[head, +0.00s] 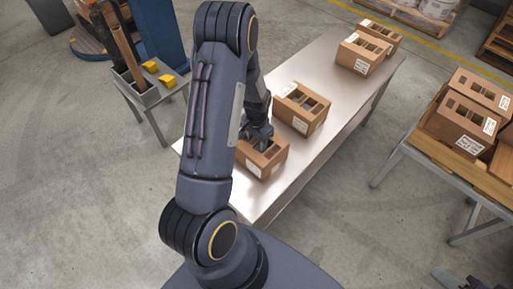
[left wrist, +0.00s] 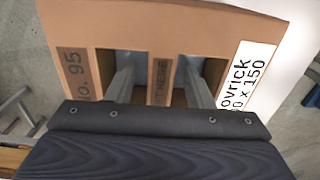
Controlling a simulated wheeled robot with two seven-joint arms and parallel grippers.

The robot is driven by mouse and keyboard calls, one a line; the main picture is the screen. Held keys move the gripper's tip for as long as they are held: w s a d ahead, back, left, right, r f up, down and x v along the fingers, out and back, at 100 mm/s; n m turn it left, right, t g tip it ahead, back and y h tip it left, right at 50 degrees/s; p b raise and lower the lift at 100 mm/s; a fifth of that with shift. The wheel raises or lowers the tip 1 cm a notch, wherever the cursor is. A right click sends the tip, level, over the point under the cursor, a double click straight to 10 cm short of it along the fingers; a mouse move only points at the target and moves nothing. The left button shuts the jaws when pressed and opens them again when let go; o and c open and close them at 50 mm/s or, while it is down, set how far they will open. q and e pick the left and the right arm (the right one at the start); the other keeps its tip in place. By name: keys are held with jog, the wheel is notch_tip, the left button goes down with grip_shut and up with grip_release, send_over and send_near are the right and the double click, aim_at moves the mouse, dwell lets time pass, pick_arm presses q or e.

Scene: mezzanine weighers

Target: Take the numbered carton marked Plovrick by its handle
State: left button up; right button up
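The near carton (head: 273,160) is brown, with two top openings and a strip between them, and stands at the near end of the metal table (head: 310,75). In the left wrist view this carton (left wrist: 180,25) shows a white label ending "ovrick" and "0 x 150", and a brown "No. 95" patch. My left gripper (head: 262,140) is over it. In the left wrist view the left gripper's fingers (left wrist: 158,85) reach into the openings, one each side of the handle strip (left wrist: 161,72), with gaps beside it. The fingertips are hidden. A dark shape at the head view's bottom right looks like my right gripper (head: 472,284).
Another carton (head: 302,106) stands just behind on the same table, and two more (head: 362,53) are at its far end. A side table (head: 412,148) at right holds several cartons. A small stand (head: 150,98) with yellow items is at left.

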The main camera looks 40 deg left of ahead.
pick_arm(q)
grip_shut()
jog(key=shift+r, duration=0.15)
dwell(0.4)
